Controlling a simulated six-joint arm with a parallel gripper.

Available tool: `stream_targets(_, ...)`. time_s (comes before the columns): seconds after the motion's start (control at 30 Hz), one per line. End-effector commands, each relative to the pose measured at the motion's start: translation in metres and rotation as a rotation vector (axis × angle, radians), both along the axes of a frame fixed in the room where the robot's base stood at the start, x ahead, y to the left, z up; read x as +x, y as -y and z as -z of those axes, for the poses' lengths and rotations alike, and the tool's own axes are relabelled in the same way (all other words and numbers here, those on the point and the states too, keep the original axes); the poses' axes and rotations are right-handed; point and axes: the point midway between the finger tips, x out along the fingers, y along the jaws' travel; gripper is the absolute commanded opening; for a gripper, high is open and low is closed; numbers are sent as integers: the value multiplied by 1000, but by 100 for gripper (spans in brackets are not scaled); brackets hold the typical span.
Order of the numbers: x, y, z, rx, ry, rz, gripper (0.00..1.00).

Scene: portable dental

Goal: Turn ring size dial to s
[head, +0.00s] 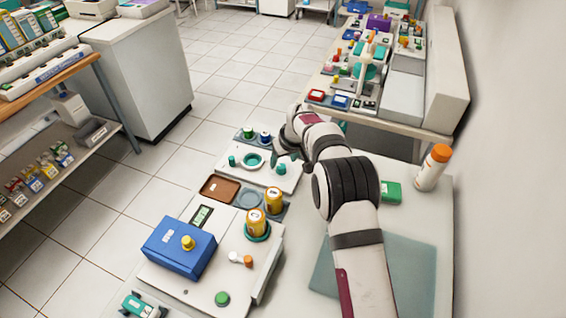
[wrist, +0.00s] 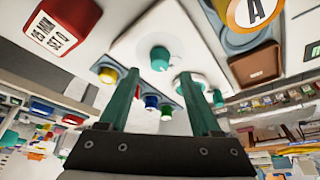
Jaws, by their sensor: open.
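A round teal knob on a white square plate (wrist: 140,40), which I take to be the ring size dial (wrist: 160,58), shows in the wrist view. It also shows in the head view (head: 281,169) on the white panel, at its right. No size lettering can be read, so I cannot tell its setting. My gripper (wrist: 159,76) is open, with one teal finger on each side of the knob in the wrist view. The fingers look apart from it and hold nothing. In the head view my gripper (head: 276,157) is above the panel, partly hidden by my wrist.
A teal ring (head: 252,160) and another teal knob (head: 232,160) sit left on the panel. Small colored knobs (head: 248,132) stand behind. A brown tray (head: 220,188), yellow jars (head: 274,200) and a blue box (head: 178,248) are in front. A bottle (head: 433,168) stands right.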

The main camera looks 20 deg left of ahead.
Motion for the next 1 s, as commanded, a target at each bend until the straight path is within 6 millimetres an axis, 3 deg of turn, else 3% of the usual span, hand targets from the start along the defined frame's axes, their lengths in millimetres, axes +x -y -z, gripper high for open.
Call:
stream_targets(0.2, 10, -10, 34, -1, -1, 0, 65)
stream_targets(0.57, 12, -11, 40, 0, 0, 1, 65)
stream_targets(0.9, 12, -11, 40, 0, 0, 1, 4)
stream_targets(1.0, 12, -11, 40, 0, 0, 1, 0)
